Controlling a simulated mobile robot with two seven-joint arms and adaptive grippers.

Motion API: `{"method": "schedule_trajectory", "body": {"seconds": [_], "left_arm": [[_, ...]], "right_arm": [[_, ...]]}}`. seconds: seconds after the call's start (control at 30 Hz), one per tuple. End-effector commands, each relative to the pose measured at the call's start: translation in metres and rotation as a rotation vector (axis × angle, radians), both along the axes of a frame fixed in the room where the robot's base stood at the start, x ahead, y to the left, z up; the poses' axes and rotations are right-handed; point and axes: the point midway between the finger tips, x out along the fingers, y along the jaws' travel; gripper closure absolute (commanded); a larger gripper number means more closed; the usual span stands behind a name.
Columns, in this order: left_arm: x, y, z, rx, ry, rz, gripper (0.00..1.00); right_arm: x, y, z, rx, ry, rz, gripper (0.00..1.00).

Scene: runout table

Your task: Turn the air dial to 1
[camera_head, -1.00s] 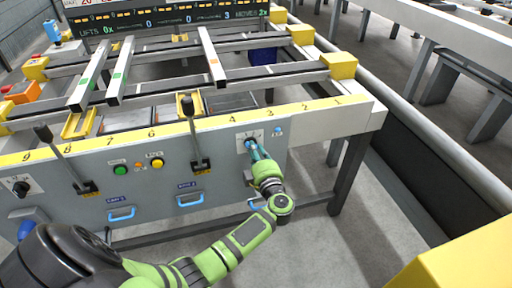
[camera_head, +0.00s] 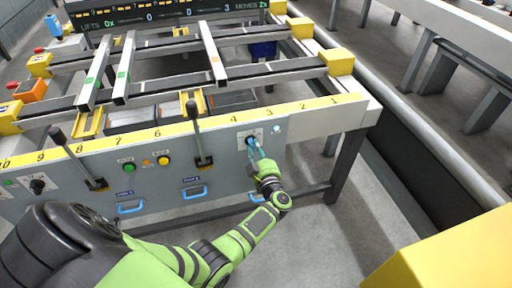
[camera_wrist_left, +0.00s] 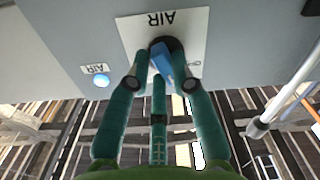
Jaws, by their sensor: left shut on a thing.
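The air dial (camera_head: 249,139) is a blue knob on a dark base, on a white plate at the right of the grey panel. In the left wrist view its blue handle (camera_wrist_left: 161,61) is tilted on the plate, which reads AIR upside down. My left gripper (camera_head: 254,148) is at the dial, its teal fingers shut on the knob from either side. The fingers (camera_wrist_left: 163,79) hide part of the knob and plate, and I cannot read the dial's numbers. My right gripper is not in view.
A pale blue AIR lamp (camera_head: 277,129) is beside the dial. A lever (camera_head: 197,135) stands left of it, with green (camera_head: 129,168) and yellow (camera_head: 164,160) buttons farther left. Blue handles (camera_head: 194,192) are lower on the panel. A yellow block (camera_head: 450,255) fills the lower right corner.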

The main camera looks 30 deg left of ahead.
Motion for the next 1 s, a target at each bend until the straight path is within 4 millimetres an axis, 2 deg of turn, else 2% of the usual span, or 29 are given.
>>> {"method": "schedule_trajectory", "body": {"seconds": [0.4,0.43,0.5,0.83,1.0], "left_arm": [[0.0,-0.001,-0.001,0.005,0.008,-0.002,1.0],[0.0,-0.001,-0.001,0.005,0.008,-0.002,0.72],[0.0,-0.001,-0.001,0.004,0.008,-0.001,0.52],[-0.001,-0.001,-0.001,0.004,0.007,0.0,0.52],[-0.014,-0.016,-0.002,0.001,0.009,-0.001,0.52]], "right_arm": [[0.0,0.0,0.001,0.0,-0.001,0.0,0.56],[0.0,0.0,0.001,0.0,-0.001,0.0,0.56],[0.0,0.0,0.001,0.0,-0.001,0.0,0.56],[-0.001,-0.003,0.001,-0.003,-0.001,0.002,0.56],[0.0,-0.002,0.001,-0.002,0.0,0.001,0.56]]}}
